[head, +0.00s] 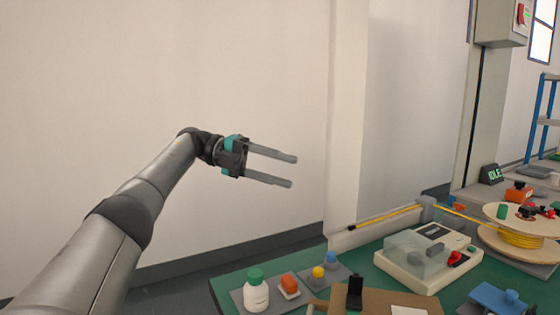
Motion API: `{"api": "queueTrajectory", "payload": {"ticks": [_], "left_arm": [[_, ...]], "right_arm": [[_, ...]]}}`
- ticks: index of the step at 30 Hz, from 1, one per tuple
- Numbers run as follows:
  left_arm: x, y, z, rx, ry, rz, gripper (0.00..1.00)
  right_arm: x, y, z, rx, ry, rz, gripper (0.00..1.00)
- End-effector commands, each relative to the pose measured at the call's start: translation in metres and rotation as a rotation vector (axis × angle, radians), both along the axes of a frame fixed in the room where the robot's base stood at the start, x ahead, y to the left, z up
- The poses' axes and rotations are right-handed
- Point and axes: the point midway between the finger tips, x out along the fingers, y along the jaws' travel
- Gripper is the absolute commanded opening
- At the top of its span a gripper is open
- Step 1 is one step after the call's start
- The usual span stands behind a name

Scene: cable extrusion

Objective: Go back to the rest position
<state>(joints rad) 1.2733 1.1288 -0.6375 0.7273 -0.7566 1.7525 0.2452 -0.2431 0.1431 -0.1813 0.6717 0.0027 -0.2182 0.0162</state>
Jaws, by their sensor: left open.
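My left gripper (293,171) is raised in the air in the middle of the head view, in front of a bare wall. Its two long grey fingers are parallel and apart, pointing right, with nothing between them. The arm comes in from the lower left. The gripper is above and left of the green workbench (222,288) and touches nothing. My right gripper does not show.
A blue shelf rack (539,118) stands far right. The space around the gripper is free.

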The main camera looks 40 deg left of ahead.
Motion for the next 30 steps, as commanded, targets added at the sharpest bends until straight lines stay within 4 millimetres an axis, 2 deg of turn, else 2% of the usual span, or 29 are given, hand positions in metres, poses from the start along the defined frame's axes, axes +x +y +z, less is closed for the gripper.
{"api": "queueTrajectory", "payload": {"ticks": [4, 23, 26, 30], "left_arm": [[0.0, 0.0, 0.006, 0.0, 0.001, -0.001, 0.51], [0.0, 0.0, 0.007, 0.0, 0.001, -0.001, 0.51], [0.0, 0.0, 0.016, 0.0, 0.001, -0.001, 0.51], [0.0, 0.0, 0.044, 0.0, 0.001, -0.001, 0.51]], "right_arm": [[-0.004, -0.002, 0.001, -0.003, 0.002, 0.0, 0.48], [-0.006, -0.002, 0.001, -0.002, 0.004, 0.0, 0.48], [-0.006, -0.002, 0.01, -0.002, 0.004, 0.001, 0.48], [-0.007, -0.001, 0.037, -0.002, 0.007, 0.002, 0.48]]}}
